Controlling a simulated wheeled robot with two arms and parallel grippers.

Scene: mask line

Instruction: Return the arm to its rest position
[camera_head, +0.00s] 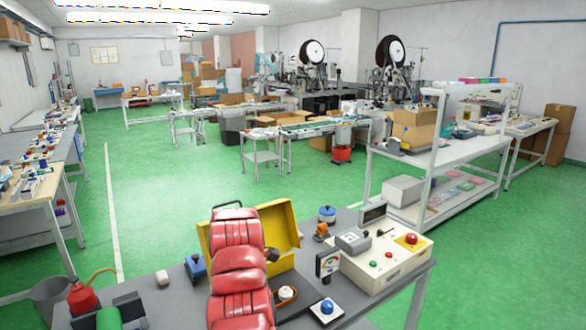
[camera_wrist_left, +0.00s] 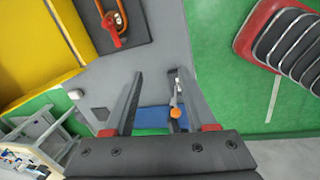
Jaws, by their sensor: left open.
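My left gripper (camera_wrist_left: 154,74) is open in the left wrist view, with its two dark fingers apart and nothing held between them. An orange-tipped part (camera_wrist_left: 176,113) shows by the right finger; I cannot tell how far below it is. In the head view my red padded arm (camera_head: 238,270) rises from the bottom edge, left of the middle, over the grey workbench (camera_head: 180,299). I cannot make out the left gripper's fingers there. My right gripper is in neither view.
A yellow bin (camera_head: 284,222) stands close behind my arm. A control box (camera_head: 385,262) with red and green buttons, a blue-button box (camera_head: 327,308) and a red bottle (camera_head: 82,297) are on the bench. A white shelf (camera_head: 440,160) stands to the right; green floor lies beyond.

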